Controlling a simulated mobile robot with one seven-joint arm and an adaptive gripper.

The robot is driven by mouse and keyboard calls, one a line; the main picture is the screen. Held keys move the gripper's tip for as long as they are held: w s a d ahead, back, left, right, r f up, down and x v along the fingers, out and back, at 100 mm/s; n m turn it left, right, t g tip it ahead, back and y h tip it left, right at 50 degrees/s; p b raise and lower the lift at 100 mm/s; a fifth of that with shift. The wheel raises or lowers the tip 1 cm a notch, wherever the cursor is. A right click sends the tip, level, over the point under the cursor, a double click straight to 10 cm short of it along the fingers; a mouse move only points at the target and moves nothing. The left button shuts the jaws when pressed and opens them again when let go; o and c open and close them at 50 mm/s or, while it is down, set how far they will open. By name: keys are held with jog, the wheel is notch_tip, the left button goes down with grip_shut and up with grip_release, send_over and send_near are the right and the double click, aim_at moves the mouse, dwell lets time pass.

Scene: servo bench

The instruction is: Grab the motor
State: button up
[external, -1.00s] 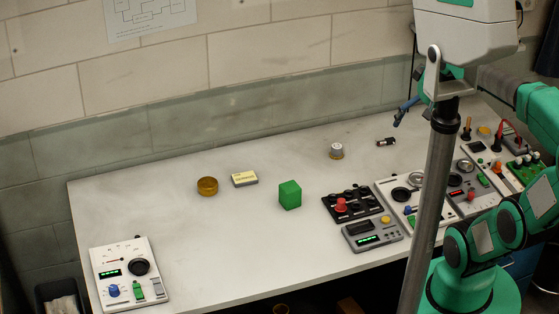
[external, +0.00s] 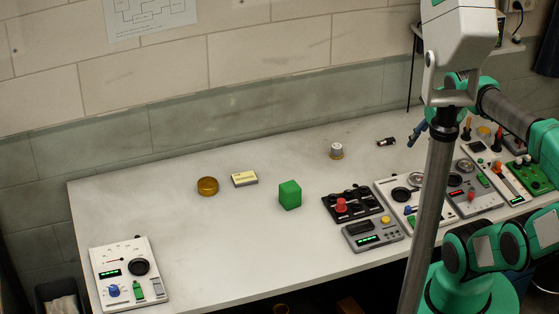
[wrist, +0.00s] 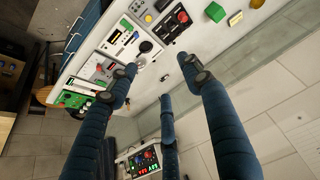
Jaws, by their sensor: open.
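I cannot tell for sure which thing is the motor. My gripper (external: 413,139) has blue fingers, partly hidden by the grey pole, right of the dark piece. In the wrist view its fingers (wrist: 163,84) are spread, with nothing between them.
A green cube (external: 290,195), a yellow box (external: 244,179) and an amber round container (external: 207,186) stand mid-bench. A black pad with a red button (external: 352,203) and several instrument panels crowd the right. Another panel (external: 128,273) lies front left. The back left is clear.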

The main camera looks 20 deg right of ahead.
jog(key=shift+w+r, duration=0.1)
jog(key=w+d+n+g+p, duration=0.1)
jog(key=w+d+n+p, duration=0.15)
jog(key=w, duration=0.75)
jog(key=w+d+n+g+p, duration=0.1)
jog(key=w+d+n, duration=0.25)
jog(key=w, duration=0.75)
jog(key=w+d+n+g+p, duration=0.1)
jog(key=w+d+n, duration=0.15)
jog(key=w, duration=0.75)
jog(key=w+d+f+n+g+p, duration=0.1)
jog(key=w+d+f+n, duration=0.2)
jog(key=w+f, duration=0.4)
jog(key=w+d+f+n+p, duration=0.1)
jog(key=w+d+f+n, duration=0.2)
jog(key=f, duration=0.8)
jog(key=w+d+f+n+g+p, duration=0.1)
jog(key=w+d+f+n+p, duration=0.1)
jog(key=w+d+f, duration=0.4)
jog(key=w+f+n, duration=0.1)
jog(key=w+f, duration=0.3)
jog(key=w, duration=0.2)
jog(key=shift+g, duration=0.3)
jog(key=shift+a+n, duration=0.1)
jog(key=shift+n, duration=0.15)
